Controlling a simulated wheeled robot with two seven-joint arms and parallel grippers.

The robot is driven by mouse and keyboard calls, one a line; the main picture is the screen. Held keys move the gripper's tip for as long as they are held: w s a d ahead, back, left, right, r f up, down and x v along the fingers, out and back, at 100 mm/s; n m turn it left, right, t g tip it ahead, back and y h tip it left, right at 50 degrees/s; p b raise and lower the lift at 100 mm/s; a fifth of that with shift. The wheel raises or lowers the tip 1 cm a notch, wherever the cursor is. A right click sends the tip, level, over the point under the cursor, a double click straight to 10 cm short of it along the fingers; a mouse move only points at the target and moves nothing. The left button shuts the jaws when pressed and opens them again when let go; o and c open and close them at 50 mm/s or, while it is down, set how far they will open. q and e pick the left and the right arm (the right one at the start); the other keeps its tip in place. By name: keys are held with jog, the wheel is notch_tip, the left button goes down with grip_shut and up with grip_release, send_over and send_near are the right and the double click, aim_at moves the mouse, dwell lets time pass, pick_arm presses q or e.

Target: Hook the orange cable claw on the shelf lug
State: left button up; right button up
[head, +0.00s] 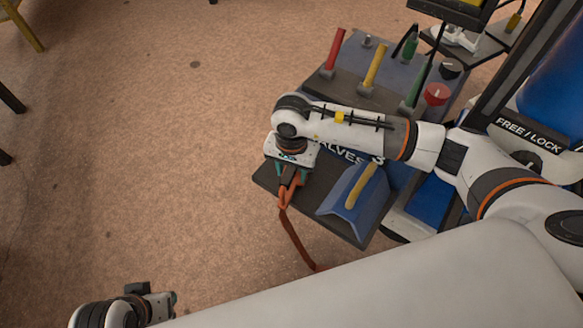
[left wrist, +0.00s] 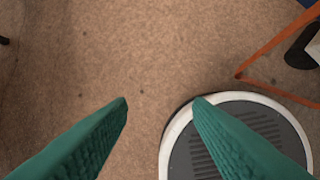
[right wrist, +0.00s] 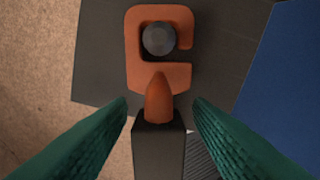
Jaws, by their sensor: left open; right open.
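The orange cable claw (right wrist: 138,55) shows in the right wrist view as a C-shaped hook. The round grey lug (right wrist: 159,39) sits inside its curve, above the dark shelf (right wrist: 100,60). The claw's dark grip (right wrist: 158,150) lies between the fingers of my right gripper (right wrist: 160,108), which is open with gaps on both sides. In the head view my right gripper (head: 288,172) is over the shelf's front left corner, and the lug is hidden there. The orange cable (head: 296,240) hangs below. My left gripper (left wrist: 160,105) is open and empty above the floor.
A blue block with a yellow handle (head: 362,187) stands right of the claw on the shelf (head: 320,205). Red (head: 335,52) and yellow (head: 373,68) levers and a red knob (head: 436,94) stand behind my right arm. Open floor (head: 130,150) lies to the left.

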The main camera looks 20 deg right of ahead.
notch_tip(320, 180, up, 6)
jog(key=shift+w+f+p, duration=0.1)
jog(key=shift+f+p, duration=0.1)
jog(key=shift+p, duration=0.35)
pick_arm(q)
jog(key=x, duration=0.2)
jog(key=shift+w+d+f+p, duration=0.1)
jog(key=shift+w+f+p, duration=0.15)
jog(key=shift+p, duration=0.15)
pick_arm(e)
notch_tip(320, 180, up, 6)
jog(key=shift+r, duration=0.25)
